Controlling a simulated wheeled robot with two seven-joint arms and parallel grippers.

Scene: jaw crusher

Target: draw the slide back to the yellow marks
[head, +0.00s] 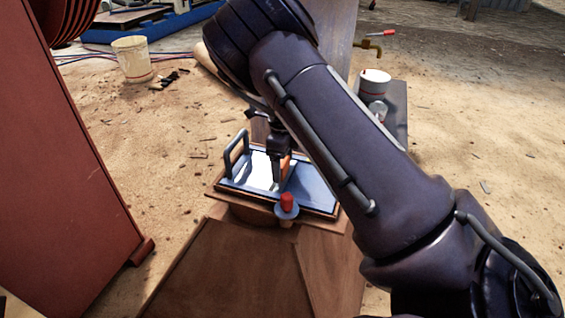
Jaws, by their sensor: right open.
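The slide looks to be the blue-grey plate (311,190) lying in a shallow wooden frame (214,190). A dark upright bar handle (236,151) stands at its left end. A bright white patch (256,172) covers part of its left side. My right gripper (277,180) is open and points down over the middle of the plate, to the right of the handle. I cannot tell whether its tips touch anything. An orange part shows just beside its fingers, partly hidden. I cannot make out yellow marks. My left gripper is out of view.
A red knob on a blue disc (287,206) stands at the frame's front edge. A red metal body (60,170) fills the left. A white bucket (133,60) stands on the sandy ground, and a white tin (374,82) stands right of my arm. My right arm hides much of the right side.

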